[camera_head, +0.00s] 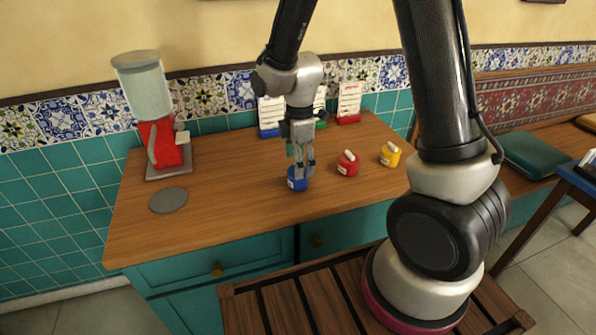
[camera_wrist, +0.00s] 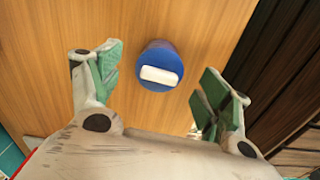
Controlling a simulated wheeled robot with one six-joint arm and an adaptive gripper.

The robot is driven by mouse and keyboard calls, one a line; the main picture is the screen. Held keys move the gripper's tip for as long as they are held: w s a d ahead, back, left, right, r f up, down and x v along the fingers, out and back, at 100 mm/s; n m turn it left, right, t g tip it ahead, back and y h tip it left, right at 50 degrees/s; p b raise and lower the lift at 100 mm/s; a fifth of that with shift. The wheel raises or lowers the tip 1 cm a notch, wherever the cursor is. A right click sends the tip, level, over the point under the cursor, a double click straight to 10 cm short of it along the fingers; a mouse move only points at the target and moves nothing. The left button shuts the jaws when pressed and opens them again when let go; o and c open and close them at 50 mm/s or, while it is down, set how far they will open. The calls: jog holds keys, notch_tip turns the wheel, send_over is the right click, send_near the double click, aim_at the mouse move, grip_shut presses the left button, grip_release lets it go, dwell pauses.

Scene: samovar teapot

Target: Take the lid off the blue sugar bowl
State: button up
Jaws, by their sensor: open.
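The blue sugar bowl (camera_head: 297,184) stands upright on the wooden counter, left of the red and yellow bowls. In the wrist view its round blue lid (camera_wrist: 160,80) is seen from above, with a white bar-shaped handle (camera_wrist: 159,76) on top. The lid sits on the bowl. My gripper (camera_head: 301,172) points down over the blue bowl and hides part of its top in the head view. In the wrist view my gripper (camera_wrist: 160,85) is open, its green-padded fingers apart on the left and right of the lid, with nothing held.
A red bowl (camera_head: 347,164) and a yellow bowl (camera_head: 390,155) stand to the right. A grey disc (camera_head: 168,200) lies on the counter (camera_head: 235,205) at left, near a red dispenser (camera_head: 165,145). Cards in stands (camera_head: 349,103) line the wall behind.

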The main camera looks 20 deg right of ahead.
jog(key=shift+f, duration=0.65)
jog(key=c, duration=1)
